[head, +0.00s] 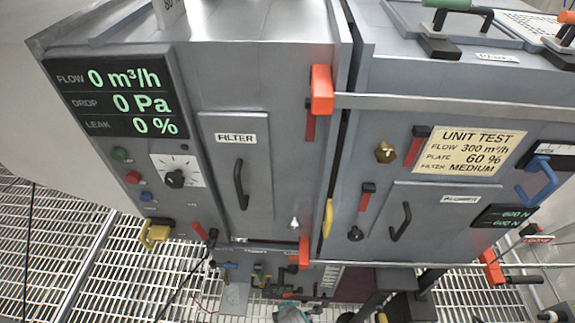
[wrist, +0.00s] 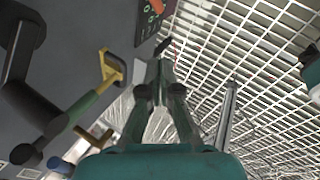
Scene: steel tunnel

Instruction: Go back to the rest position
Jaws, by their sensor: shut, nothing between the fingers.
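My gripper (wrist: 160,72) shows in the wrist view, with its teal body at the bottom and its grey fingers reaching up. The fingers are together and hold nothing. They are over the steel grating floor (wrist: 235,70), close to the grey side of a machine (wrist: 60,45). A yellow handle (wrist: 110,68) is just left of the fingers; I cannot tell the exact gap. In the head view only a small teal part of my arm shows at the bottom edge, and the fingers are not visible there.
The grey machine fills the head view. It has a display (head: 120,98) reading 0 m³/h, 0 Pa and 0 %, a FILTER door (head: 236,160), a yellow handle (head: 155,234), a UNIT TEST label (head: 468,155) and a blue handle (head: 540,182). Open grating (head: 60,240) lies at the left.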

